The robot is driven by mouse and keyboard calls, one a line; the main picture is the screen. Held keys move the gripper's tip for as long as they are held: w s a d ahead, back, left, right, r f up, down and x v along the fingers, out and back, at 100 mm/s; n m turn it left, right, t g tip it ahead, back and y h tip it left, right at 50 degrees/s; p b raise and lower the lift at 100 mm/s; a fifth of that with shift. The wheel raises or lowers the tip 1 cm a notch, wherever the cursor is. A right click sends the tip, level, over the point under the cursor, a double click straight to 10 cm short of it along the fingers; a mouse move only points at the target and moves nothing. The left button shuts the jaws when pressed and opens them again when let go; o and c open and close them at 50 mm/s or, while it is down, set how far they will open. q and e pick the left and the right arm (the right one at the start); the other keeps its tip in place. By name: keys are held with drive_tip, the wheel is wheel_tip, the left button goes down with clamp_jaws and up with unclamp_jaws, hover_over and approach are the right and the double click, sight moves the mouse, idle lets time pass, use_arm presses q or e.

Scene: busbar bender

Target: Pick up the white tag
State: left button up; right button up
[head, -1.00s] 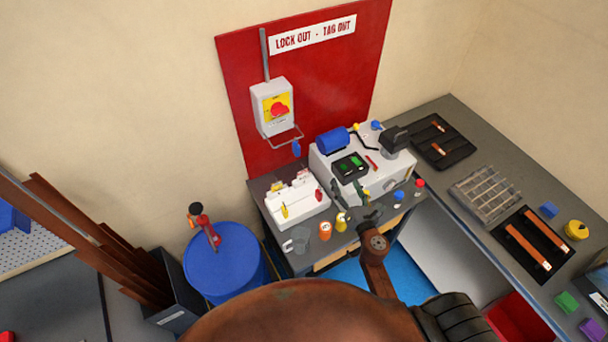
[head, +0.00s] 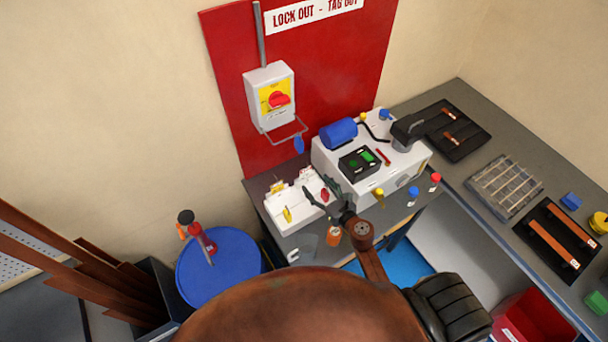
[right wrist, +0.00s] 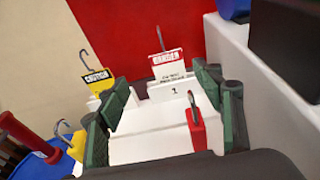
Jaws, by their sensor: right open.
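The white tag (right wrist: 168,64) with a red "DANGER" header hangs upright on a grey hook at the far side of the white rack (right wrist: 150,146) in the right wrist view. My right gripper (right wrist: 172,104) is open, and its green-padded fingers frame the rack with the tag beyond them, apart from it. A red padlock (right wrist: 196,128) stands between the fingers, nearer than the tag. In the head view my right gripper (head: 321,191) is over the right part of the rack (head: 277,214), and the tag is too small to make out surely. My left gripper is not in view.
A yellow caution tag (right wrist: 97,80) hangs left of the white tag. The grey-white machine (head: 405,165) stands close on the right. An orange cylinder (head: 333,236) is near the bench front. A switch box (head: 269,96) hangs above, and a blue drum (head: 218,268) is left.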

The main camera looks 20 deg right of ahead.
sight(306, 170)
drive_tip(key=shift+x, duration=1.2)
drive_tip(key=x, duration=0.2)
drive_tip(key=d+x, duration=0.1)
drive_tip(key=x, duration=0.2)
drive_tip(key=shift+w+f+p, duration=0.2)
drive_tip(key=shift+w+p, duration=0.05)
drive_tip(key=shift+p, duration=0.05)
drive_tip(key=shift+c, duration=0.4)
drive_tip(key=c, duration=1)
